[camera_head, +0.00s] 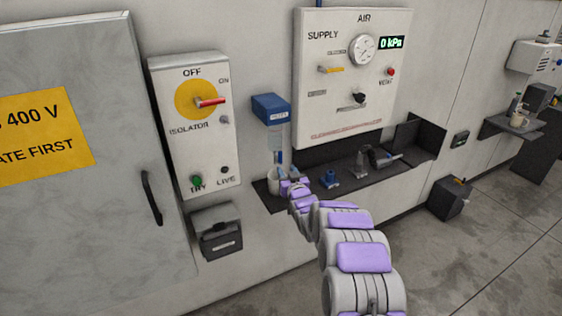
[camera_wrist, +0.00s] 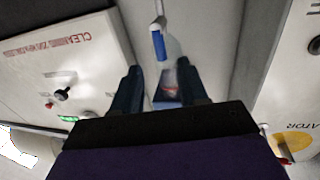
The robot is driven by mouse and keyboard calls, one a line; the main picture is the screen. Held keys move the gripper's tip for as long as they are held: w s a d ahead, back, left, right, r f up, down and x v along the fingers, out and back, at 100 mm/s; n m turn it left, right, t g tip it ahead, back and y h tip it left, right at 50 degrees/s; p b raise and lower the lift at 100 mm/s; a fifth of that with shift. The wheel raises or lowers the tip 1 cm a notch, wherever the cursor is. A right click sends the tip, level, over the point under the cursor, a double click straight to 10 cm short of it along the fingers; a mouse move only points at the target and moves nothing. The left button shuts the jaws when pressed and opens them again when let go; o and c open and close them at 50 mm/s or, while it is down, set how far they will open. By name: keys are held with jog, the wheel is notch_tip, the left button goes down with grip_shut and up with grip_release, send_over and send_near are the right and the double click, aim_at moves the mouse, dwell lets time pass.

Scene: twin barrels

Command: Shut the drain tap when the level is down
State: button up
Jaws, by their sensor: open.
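A blue box (camera_head: 270,108) is on the wall between the isolator panel and the air panel. A clear bowl (camera_head: 276,137) hangs under it; I cannot read its level. A small blue tap lever (camera_head: 281,157) shows below the bowl, close to a pale cup (camera_head: 274,172). In the wrist view, which is upside down, the blue lever (camera_wrist: 158,46) hangs from a pale stem, just beyond and between the dark fingertips. My gripper (camera_wrist: 158,70) is open, with no contact visible. In the head view my gripper (camera_head: 287,181) is small beside the cup, its fingertips hard to make out.
A dark shelf (camera_head: 320,183) runs under the air panel (camera_head: 323,110), with a blue fitting (camera_head: 330,179) and metal parts on it. The isolator panel (camera_head: 197,140) and a grey cabinet (camera_head: 80,220) stand left.

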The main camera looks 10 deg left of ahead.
aim_at(281, 159)
jog(key=x, duration=0.3)
jog(key=shift+w, duration=0.25)
jog(key=shift+w+a+f, duration=0.1)
jog(key=shift+w+a, duration=0.05)
jog(key=shift+w, duration=0.15)
jog(key=shift+b+x, duration=0.4)
jog(key=shift+x, duration=0.65)
jog(key=shift+w+a, duration=0.15)
jog(key=shift+w, duration=0.15)
jog(key=shift+x, duration=0.9)
grip_shut()
